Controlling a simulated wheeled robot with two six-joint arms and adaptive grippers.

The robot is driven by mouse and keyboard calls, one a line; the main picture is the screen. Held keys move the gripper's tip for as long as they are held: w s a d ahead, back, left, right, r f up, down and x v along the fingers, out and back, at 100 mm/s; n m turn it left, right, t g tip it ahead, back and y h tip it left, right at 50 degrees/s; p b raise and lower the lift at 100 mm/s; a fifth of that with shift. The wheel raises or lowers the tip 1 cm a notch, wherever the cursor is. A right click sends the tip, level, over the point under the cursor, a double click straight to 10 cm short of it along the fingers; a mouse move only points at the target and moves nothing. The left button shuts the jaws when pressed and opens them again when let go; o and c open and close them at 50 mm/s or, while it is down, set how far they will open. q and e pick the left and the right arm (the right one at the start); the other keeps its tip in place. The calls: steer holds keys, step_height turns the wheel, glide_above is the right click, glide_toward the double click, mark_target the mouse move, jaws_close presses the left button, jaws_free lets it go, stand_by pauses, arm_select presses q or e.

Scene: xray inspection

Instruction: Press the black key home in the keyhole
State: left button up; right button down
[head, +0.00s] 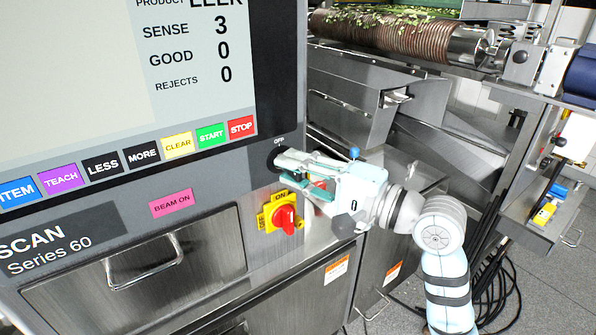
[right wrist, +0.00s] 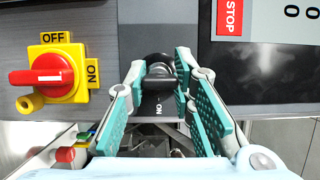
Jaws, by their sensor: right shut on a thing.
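My right gripper (head: 281,163) reaches in from the right to the front panel of the inspection machine, just below the OFF label. In the right wrist view its two teal-padded fingers (right wrist: 160,74) close on either side of the black key (right wrist: 159,84), right in front of the panel. The dark round keyhole (right wrist: 156,60) shows just beyond the fingertips, with an ON label on the near side. The key meets the keyhole, but its depth in it is hidden. In the head view the fingers cover most of the key. My left gripper is out of view.
A red rotary switch on a yellow plate (head: 283,217) sits just below the gripper; it also shows in the right wrist view (right wrist: 52,76). A row of coloured buttons ends at the red STOP button (head: 241,127). A drawer handle (head: 145,262) sticks out lower left.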

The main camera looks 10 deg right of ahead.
steer(key=shift+r, duration=0.1)
steer(key=c, duration=1.5)
jaws_free()
steer(key=shift+w, duration=0.1)
steer(key=shift+o, duration=1)
steer(key=shift+w+a, duration=0.1)
steer(key=shift+w, duration=0.1)
steer(key=shift+s, duration=0.1)
